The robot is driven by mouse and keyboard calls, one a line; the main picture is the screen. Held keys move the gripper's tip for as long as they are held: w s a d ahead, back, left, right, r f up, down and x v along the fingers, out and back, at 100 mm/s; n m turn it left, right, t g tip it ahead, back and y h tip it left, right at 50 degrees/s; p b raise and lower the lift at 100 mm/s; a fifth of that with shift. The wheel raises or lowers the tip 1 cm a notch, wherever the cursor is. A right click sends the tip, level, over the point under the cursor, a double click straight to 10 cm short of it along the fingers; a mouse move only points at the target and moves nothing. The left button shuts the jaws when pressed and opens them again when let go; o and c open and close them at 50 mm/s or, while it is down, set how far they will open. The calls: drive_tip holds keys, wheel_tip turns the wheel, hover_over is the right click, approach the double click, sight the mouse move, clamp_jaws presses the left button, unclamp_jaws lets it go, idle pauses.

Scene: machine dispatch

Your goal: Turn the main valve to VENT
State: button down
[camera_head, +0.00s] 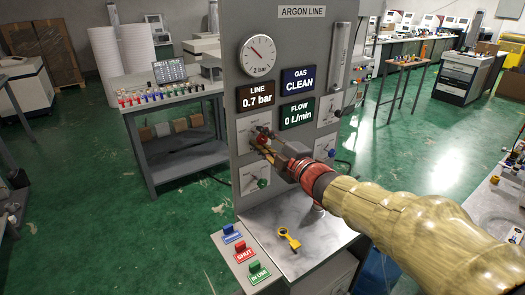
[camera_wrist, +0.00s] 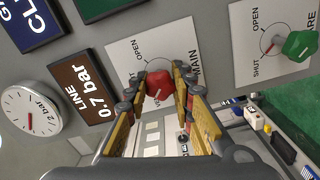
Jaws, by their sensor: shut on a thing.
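The main valve's red knob (camera_wrist: 160,84) stands on a white plate (camera_wrist: 123,62) marked MAIN, with OPEN and a partly hidden VENT mark. My gripper (camera_wrist: 161,72) has a finger on each side of the knob and is shut on it. In the head view the red knob (camera_head: 262,139) shows at the tip of my gripper (camera_head: 264,145), on the grey ARGON LINE panel (camera_head: 230,75). The fingers hide part of the plate, and I cannot tell where the knob points. The LINE display (camera_head: 255,96) reads 0.7 bar, GAS (camera_head: 297,82) CLEAN, FLOW (camera_head: 297,113) 0 L/min.
A green knob (camera_wrist: 299,46) on an OPEN/SHUT plate is beside the main valve. A round gauge (camera_head: 258,56) is above. A yellow item (camera_head: 288,239) lies on the ledge below, near blue, red SHUT (camera_head: 244,251) and green IN USE (camera_head: 259,271) tags.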

drive_tip(key=shift+f+n+b, duration=0.15)
drive_tip(key=shift+n+b, duration=0.95)
drive_tip(key=shift+b, duration=0.1)
drive_tip(key=c, duration=1.5)
unclamp_jaws()
drive_tip(key=v, duration=1.2)
